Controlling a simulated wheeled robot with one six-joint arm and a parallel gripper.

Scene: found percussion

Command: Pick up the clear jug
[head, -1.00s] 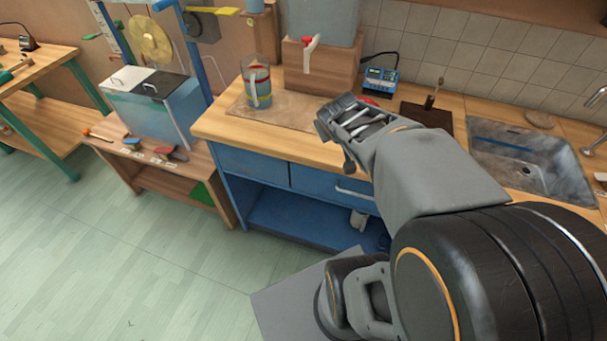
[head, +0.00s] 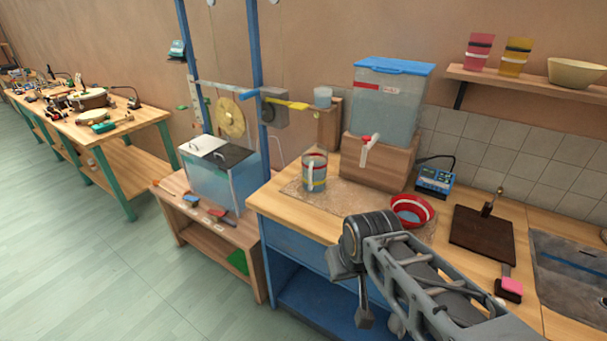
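The clear jug (head: 314,174) stands upright on the worktop, left of the wooden block under the clear tank. My gripper (head: 352,285) is at the end of my arm, in front of the worktop's front edge, lower and to the right of the jug in the picture. It is apart from the jug.
The clear tank (head: 392,103) with a red tap rests on the wooden block (head: 380,161) behind the jug. A red and white bowl (head: 412,210) sits to the right. A blue meter (head: 434,181), a dark board (head: 482,232) and a sink (head: 575,275) lie farther right.

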